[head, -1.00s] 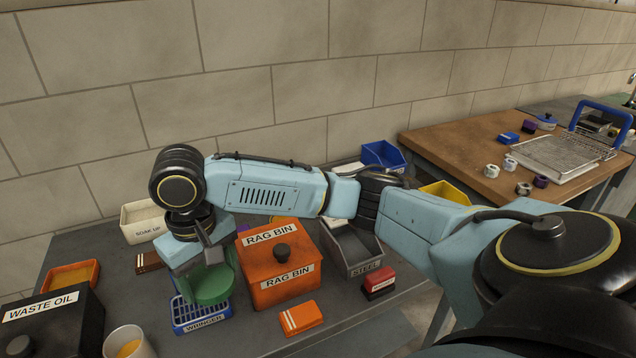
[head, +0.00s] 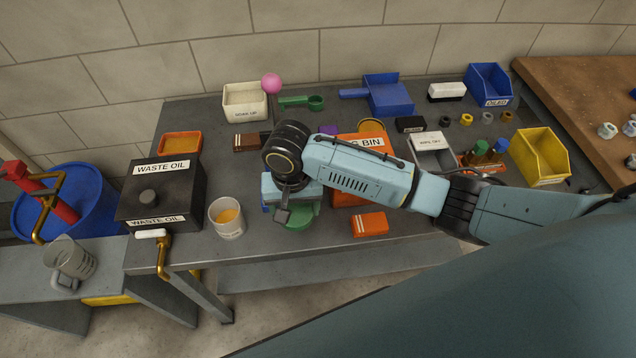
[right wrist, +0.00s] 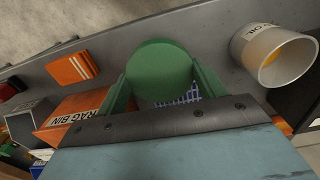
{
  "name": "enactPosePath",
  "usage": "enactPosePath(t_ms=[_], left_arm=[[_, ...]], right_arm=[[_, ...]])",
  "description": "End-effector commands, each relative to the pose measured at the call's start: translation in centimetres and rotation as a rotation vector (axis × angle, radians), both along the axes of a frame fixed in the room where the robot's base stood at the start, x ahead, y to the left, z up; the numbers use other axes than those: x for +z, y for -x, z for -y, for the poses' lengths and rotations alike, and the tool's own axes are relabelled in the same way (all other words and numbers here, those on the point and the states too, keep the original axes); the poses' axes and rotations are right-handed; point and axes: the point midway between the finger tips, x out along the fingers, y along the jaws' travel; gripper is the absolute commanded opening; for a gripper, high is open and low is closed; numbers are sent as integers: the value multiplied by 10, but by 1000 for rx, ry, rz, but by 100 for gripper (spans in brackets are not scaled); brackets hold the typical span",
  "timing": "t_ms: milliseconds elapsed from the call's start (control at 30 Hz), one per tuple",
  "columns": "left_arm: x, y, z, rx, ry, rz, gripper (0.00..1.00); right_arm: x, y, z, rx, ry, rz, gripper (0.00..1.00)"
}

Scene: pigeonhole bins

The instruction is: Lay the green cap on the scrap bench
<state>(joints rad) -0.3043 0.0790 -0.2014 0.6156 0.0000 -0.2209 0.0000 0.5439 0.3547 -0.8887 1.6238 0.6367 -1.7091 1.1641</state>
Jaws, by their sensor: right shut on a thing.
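The green cap (head: 300,216) is a round green disc, partly hidden under my right wrist in the head view. It shows clearly in the right wrist view (right wrist: 159,68), between the two green fingers. My right gripper (head: 293,207) is shut on the cap and points down over the grey table, near the blue wringer basket (right wrist: 188,96). The basket is mostly hidden. No bench carries a readable scrap label. A lower grey bench (head: 60,287) stands at the left, and a brown-topped bench (head: 580,95) at the right. My left gripper is out of view.
The orange rag bin (right wrist: 78,110) is close beside the gripper. A cup with orange contents (head: 227,217) and the black waste oil box (head: 160,195) stand left of it. A clear jug (head: 75,258) stands on the lower left bench, by a blue drum (head: 75,205).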

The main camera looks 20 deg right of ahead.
Motion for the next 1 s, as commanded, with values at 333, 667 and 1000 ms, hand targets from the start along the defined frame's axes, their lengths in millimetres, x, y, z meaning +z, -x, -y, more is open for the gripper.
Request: enactPosePath(t_ms=[333, 667, 1000], left_arm=[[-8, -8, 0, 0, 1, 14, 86], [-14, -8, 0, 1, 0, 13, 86], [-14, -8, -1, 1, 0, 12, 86]], right_arm=[[-43, 0, 1, 3, 2, -1, 42], [-73, 0, 1, 3, 0, 1, 42], [-76, 0, 0, 3, 0, 0, 77]])
